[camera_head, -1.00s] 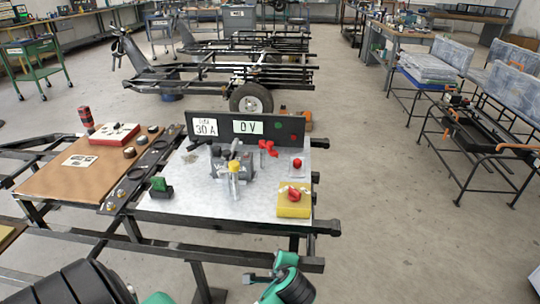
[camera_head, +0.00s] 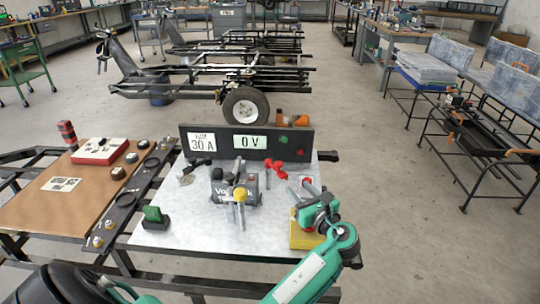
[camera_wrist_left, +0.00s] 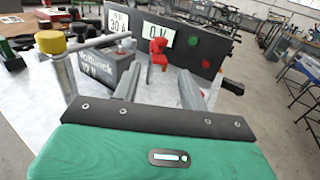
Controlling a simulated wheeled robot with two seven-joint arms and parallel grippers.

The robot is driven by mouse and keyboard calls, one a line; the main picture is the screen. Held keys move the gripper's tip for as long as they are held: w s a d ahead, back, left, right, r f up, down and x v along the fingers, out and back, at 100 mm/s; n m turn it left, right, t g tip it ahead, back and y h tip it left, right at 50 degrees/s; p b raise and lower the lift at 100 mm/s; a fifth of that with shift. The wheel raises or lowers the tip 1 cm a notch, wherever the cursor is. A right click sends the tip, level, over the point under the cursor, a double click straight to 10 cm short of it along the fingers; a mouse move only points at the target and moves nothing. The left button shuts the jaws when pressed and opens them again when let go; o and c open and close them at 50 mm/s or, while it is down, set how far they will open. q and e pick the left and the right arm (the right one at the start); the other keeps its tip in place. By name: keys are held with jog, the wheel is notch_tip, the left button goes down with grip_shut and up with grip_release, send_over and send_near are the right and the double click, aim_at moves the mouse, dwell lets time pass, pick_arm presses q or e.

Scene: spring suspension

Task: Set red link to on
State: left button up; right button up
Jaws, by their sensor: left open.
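The red link (camera_head: 276,166) stands on the pale metal plate (camera_head: 200,222) in front of the black panel. In the left wrist view the red link (camera_wrist_left: 158,52) shows upright beyond and between my fingers. My left gripper (camera_head: 299,187) is open and empty, to the right of the grey battery (camera_head: 222,188) and short of the red link. Its two grey fingers (camera_wrist_left: 158,88) point toward the link with a gap between them and it. The black panel (camera_head: 222,136) reads 30 A and 0 V. My right gripper is not in view.
A yellow box (camera_head: 303,238) is partly hidden under my left gripper. A yellow-topped post (camera_head: 240,194) stands by the battery. A green block (camera_head: 153,214) sits on the plate's left. A brown board (camera_head: 60,205) with a red-and-white box (camera_head: 99,151) lies further left.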

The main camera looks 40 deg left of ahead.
aim_at(280, 166)
pick_arm(q)
jog(key=b+x, duration=0.1)
jog(key=x, duration=1.3)
jog(key=shift+a+r, duration=0.1)
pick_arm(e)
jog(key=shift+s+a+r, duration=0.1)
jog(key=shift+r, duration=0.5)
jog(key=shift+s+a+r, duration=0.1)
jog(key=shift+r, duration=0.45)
pick_arm(q)
grip_shut()
